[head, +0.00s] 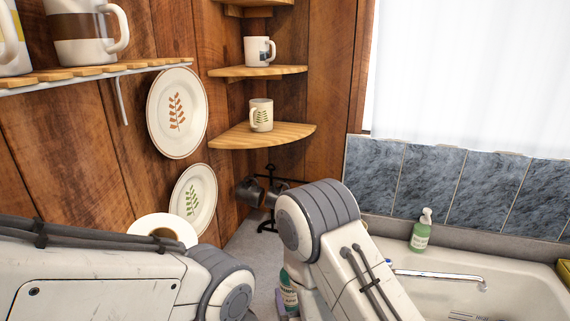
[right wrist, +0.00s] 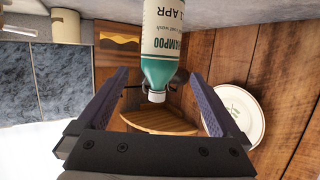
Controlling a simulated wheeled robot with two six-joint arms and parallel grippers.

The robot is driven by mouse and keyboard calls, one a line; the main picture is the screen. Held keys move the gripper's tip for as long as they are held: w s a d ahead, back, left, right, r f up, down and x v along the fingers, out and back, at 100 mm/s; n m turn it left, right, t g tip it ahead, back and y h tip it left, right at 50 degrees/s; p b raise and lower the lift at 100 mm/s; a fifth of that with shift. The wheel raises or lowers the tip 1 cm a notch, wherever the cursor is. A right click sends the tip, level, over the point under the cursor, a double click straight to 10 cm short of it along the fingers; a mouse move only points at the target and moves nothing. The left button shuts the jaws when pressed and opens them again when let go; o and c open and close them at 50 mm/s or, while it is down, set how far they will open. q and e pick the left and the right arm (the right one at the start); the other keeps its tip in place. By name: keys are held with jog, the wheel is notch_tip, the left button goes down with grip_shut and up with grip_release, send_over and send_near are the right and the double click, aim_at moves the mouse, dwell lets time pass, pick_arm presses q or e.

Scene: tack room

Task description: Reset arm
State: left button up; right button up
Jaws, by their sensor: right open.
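My right gripper (right wrist: 158,80) shows in the right wrist view, where the scene appears upside down. Its two jaws are wide apart with nothing clamped between them. A teal and white shampoo bottle (right wrist: 160,70) with a white cap is ahead of the jaw opening, apart from both fingers as far as I can see. In the head view part of a green-labelled bottle (head: 289,292) shows on the counter, mostly hidden by my right arm.
A sink (head: 490,290) with a tap (head: 440,276) and a green pump bottle (head: 421,232) is at the right. A white roll (head: 163,230) is close to my left arm. Corner shelves (head: 262,136) with mugs and two wall plates (head: 177,113) are behind.

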jog(key=b+x, duration=0.3)
jog(key=x, duration=0.7)
jog(key=shift+w+f, duration=0.15)
jog(key=shift+w, duration=0.1)
